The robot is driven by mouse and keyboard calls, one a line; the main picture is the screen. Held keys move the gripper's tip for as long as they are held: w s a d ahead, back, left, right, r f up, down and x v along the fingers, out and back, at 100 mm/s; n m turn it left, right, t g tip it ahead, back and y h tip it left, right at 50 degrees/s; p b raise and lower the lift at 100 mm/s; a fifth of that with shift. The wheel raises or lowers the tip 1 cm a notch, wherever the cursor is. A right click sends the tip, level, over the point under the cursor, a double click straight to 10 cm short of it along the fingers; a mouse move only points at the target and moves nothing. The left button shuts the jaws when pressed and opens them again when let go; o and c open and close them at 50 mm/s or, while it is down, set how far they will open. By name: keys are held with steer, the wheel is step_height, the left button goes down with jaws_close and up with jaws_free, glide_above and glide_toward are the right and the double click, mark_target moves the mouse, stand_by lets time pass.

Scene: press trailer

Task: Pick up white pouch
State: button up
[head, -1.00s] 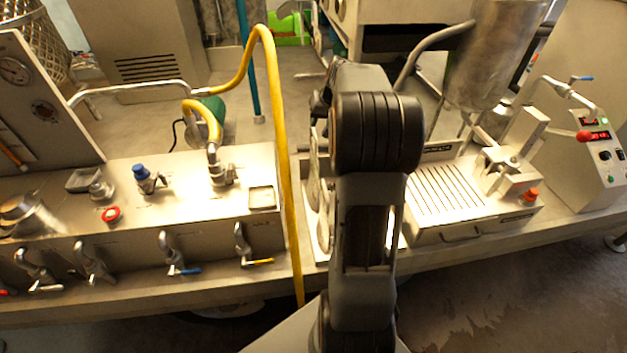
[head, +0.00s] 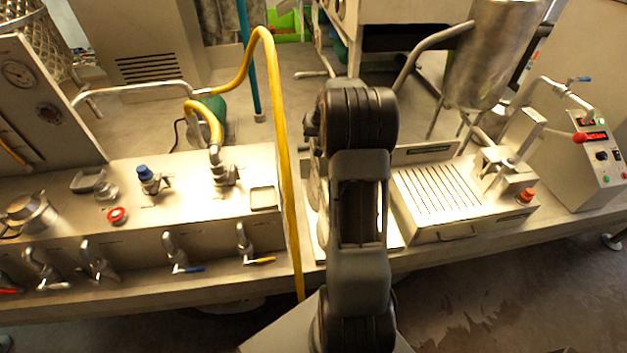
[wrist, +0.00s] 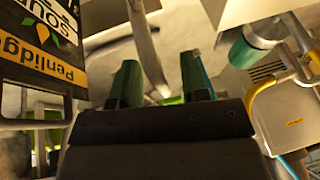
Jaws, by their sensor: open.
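The white pouch cannot be made out for certain. In the head view, pale rounded shapes (head: 322,226) show on a light tray at the left edge of my arm. My arm hides most of that tray, so I cannot tell whether one is the pouch. My gripper (wrist: 160,78) shows in the wrist view as two dark green fingers, spread apart with no object clearly held between them. In the head view my gripper is hidden behind my arm.
A yellow hose (head: 285,170) hangs just left of my arm. A slotted drain tray (head: 447,192) stands to the right, with a steel cylinder (head: 487,55) behind it. A valve counter (head: 190,215) fills the left. A dark printed panel (wrist: 38,45) shows upper left in the wrist view.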

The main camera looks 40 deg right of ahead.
jaws_close()
steer(key=shift+r, duration=0.15)
stand_by(0.5)
